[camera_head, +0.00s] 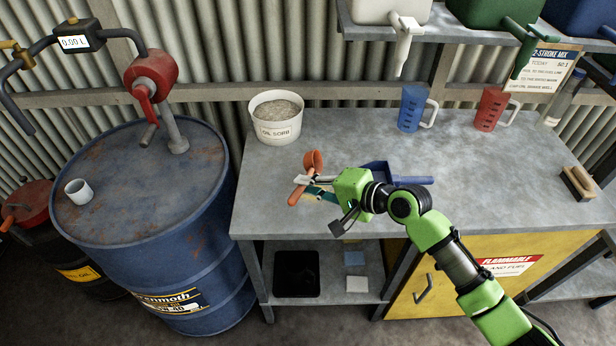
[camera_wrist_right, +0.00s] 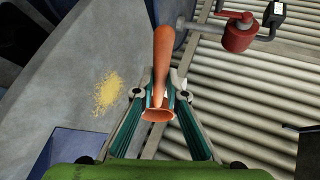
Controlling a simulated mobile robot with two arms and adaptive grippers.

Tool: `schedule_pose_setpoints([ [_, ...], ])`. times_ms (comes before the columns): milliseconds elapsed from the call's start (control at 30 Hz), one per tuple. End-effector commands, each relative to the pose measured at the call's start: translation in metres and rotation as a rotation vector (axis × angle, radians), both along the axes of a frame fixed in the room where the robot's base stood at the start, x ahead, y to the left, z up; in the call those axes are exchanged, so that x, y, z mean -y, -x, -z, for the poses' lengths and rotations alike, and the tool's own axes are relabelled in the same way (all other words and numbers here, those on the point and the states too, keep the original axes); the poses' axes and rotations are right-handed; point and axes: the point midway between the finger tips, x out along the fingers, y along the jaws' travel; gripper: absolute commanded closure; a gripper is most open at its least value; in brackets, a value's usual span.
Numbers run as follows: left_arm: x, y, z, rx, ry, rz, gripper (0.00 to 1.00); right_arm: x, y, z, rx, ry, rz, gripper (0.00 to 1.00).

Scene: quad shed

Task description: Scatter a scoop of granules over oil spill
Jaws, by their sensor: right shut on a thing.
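My right gripper (camera_head: 318,186) is shut on an orange scoop (camera_head: 313,161) above the front left of the grey bench. The scoop (camera_wrist_right: 161,65) stands between the fingertips (camera_wrist_right: 160,98) in the right wrist view. I cannot tell whether the scoop holds granules. A white tub marked OIL SORB (camera_head: 276,131), filled with greyish granules, stands at the back left of the bench, apart from the gripper. A loose patch of yellow granules (camera_wrist_right: 108,92) lies on the bench in the wrist view. No bare oil shows. My left gripper is not in view.
A blue dustpan (camera_head: 408,181) lies behind my right wrist. A blue jug (camera_head: 411,108), a red jug (camera_head: 489,110) and a brush (camera_head: 577,184) stand farther right. A blue drum (camera_head: 190,240) with a white cup (camera_head: 78,191) adjoins the bench on the left.

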Motion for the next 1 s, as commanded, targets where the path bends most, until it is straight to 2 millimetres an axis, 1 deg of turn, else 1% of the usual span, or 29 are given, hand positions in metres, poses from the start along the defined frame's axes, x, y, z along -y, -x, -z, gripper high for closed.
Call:
schedule_pose_setpoints([
  [33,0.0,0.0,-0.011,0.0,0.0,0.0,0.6,0.0,0.0,-0.007,-0.003,0.012,-0.002,1.0],
  [500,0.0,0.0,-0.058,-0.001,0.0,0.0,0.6,-0.001,-0.001,-0.012,-0.04,0.132,-0.022,1.0],
  [733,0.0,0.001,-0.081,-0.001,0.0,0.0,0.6,-0.002,-0.002,-0.016,-0.068,0.231,-0.037,1.0],
  [800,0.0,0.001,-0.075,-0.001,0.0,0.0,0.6,-0.005,-0.003,-0.016,-0.081,0.294,-0.052,1.0],
  [1000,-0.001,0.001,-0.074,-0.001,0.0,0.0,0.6,-0.007,-0.004,-0.024,-0.143,0.5,-0.082,1.0],
])
